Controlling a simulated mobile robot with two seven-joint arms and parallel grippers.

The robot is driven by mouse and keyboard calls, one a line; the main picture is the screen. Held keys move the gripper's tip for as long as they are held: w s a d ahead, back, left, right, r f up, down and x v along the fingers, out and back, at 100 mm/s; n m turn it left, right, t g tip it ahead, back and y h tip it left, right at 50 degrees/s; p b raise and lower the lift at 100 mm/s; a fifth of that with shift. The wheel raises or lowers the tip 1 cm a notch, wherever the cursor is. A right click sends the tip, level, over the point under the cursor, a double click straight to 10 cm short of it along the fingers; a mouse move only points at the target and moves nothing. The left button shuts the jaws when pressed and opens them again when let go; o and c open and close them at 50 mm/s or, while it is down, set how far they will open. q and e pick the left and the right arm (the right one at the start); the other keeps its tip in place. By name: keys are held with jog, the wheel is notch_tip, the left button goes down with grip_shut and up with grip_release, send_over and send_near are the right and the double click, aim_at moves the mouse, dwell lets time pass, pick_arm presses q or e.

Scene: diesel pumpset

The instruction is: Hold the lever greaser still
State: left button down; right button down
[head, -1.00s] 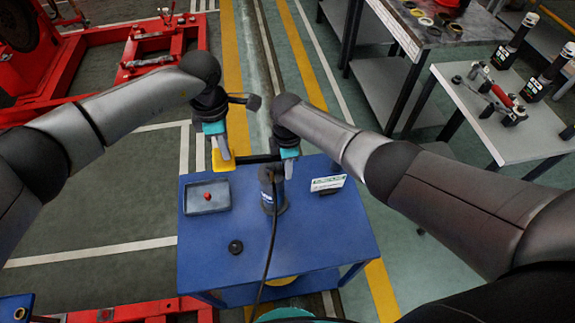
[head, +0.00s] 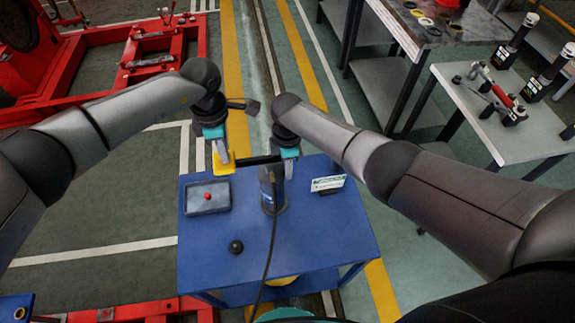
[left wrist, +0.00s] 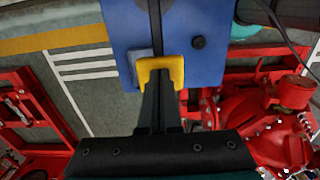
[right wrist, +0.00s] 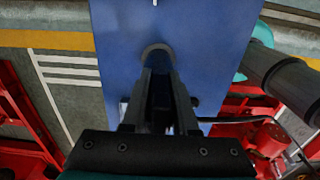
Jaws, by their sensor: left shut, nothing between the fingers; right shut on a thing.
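The lever greaser (head: 272,192) is a dark upright cylinder with a blue label on the blue cart (head: 310,240). A dark lever bar runs left from its top to a yellow grip (head: 222,162). My left gripper (head: 218,155) is shut at the yellow grip with nothing between its fingers; the left wrist view shows the grip (left wrist: 161,70) around or beside the fingertips. My right gripper (head: 289,168) is shut on the top of the greaser. In the right wrist view a round grey part of the greaser (right wrist: 157,49) shows beyond the fingers, which hide the rest.
A tray (head: 207,197) with a red knob, a black round knob (head: 235,247) and a small sign (head: 328,184) are on the cart. A black hose (head: 268,260) hangs over its near edge. A grey table (head: 500,120) with tools stands right; red frames lie left.

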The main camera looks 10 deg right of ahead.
pick_arm(q)
jog(key=shift+s+d+f, duration=0.1)
jog(key=shift+d+f, duration=0.1)
jog(key=shift+f, duration=1.1)
pick_arm(e)
jog(key=shift+a, duration=0.2)
pick_arm(q)
jog(key=shift+r, duration=1.75)
jog(key=shift+a+r, duration=0.1)
jog(key=shift+r, duration=0.45)
jog(key=shift+f, duration=2.35)
pick_arm(e)
jog(key=shift+d, duration=0.1)
pick_arm(q)
jog(key=shift+r, duration=2.4)
